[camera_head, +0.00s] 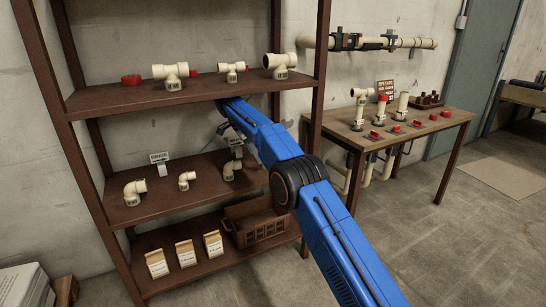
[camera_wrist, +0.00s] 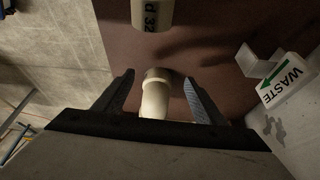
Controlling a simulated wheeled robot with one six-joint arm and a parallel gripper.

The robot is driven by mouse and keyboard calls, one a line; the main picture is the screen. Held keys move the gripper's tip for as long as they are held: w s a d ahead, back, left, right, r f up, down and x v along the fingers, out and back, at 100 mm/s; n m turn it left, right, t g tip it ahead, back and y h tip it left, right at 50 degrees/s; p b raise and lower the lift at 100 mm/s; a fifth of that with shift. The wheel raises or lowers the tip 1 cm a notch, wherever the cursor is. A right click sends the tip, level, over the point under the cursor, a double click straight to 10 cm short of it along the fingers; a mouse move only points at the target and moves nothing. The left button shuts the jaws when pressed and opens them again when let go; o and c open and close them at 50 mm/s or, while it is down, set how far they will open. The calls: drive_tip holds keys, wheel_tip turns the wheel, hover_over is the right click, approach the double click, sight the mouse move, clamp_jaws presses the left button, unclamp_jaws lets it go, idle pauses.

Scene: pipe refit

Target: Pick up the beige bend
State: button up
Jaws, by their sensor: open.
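In the wrist view, a beige bend (camera_wrist: 155,98) lies between the two fingers of my gripper (camera_wrist: 158,76), with a gap on both sides. My gripper is open and holds nothing. The palm edge hides the bend's near end. In the head view, my gripper (camera_head: 227,128) is over the right part of the middle shelf, above a beige bend (camera_head: 231,170). Two more beige bends stand on that shelf, a large one (camera_head: 135,192) at left and a small one (camera_head: 186,180) in the middle.
Another beige piece marked "d 32" (camera_wrist: 152,12) is at the top of the wrist view. A "WASTE" sign (camera_wrist: 284,84) stands right of the fingers. Beige tees (camera_head: 172,75) stand on the upper shelf. A brown crate (camera_head: 258,230) and several cartons (camera_head: 186,253) are below.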

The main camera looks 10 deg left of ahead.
drive_tip(key=d, duration=0.1)
drive_tip(key=w+d, duration=0.2)
drive_tip(key=shift+d, duration=0.35)
drive_tip(key=w+d, duration=0.1)
drive_tip(key=d, duration=0.2)
drive_tip(key=shift+w+f, duration=0.1)
drive_tip(key=shift+w, duration=0.25)
drive_tip(key=shift+x, duration=1.35)
drive_tip(key=shift+a, duration=0.15)
drive_tip(key=c, duration=1.3)
